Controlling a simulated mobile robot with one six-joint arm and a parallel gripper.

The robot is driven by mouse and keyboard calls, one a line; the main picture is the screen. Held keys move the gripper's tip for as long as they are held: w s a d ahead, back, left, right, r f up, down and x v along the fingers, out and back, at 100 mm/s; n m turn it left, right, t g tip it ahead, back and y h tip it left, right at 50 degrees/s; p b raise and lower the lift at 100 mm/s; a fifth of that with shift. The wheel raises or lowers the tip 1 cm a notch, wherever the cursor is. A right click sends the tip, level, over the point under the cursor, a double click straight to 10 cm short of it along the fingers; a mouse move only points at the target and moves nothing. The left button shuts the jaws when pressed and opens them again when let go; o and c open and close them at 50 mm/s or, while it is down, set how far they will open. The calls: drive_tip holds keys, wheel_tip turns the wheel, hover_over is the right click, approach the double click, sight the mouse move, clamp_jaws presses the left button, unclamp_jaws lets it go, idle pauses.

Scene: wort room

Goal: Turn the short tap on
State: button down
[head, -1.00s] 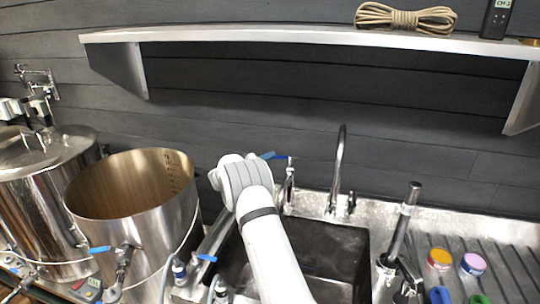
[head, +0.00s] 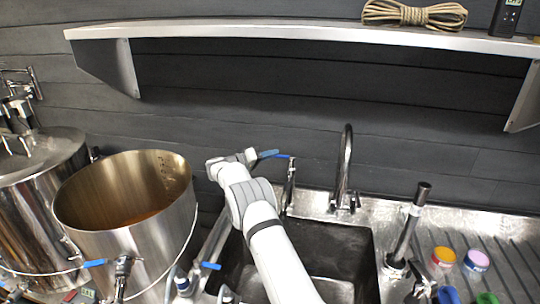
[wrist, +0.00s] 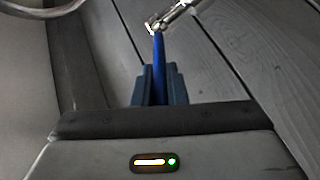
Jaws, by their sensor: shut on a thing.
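The short tap (head: 290,186) is a slim upright metal tap at the back left of the sink. Its blue lever (head: 268,154) points left from its top. My gripper (head: 254,156) is at the lever's left end, shut on it. In the wrist view the blue lever (wrist: 159,52) stands between the dark fingers of my gripper (wrist: 154,88) and runs up to the tap's metal top (wrist: 176,14). The fingers hide the lever's near end.
A tall gooseneck tap (head: 346,165) stands to the right, over the dark sink (head: 335,248). A big open steel pot (head: 130,200) is close on the left. A shelf (head: 300,34) runs above. Colored caps (head: 476,260) lie on the drainer at right.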

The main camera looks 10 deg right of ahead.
drive_tip(key=shift+s+f, duration=0.2)
drive_tip(key=c, duration=1.9)
unclamp_jaws()
drive_tip(key=shift+a, duration=0.15)
drive_tip(key=o, duration=0.3)
drive_tip(key=shift+s+a+r, duration=0.15)
drive_tip(key=shift+s+a, duration=0.05)
drive_tip(key=shift+a, duration=0.05)
drive_tip(key=shift+o, duration=0.7)
drive_tip(key=shift+w, duration=0.15)
drive_tip(key=shift+r, duration=0.1)
drive_tip(key=shift+r, duration=0.3)
wheel_tip(320, 180, up, 8)
drive_tip(key=shift+f+b, duration=0.25)
drive_tip(key=shift+b, duration=0.75)
drive_tip(key=shift+r, duration=0.85)
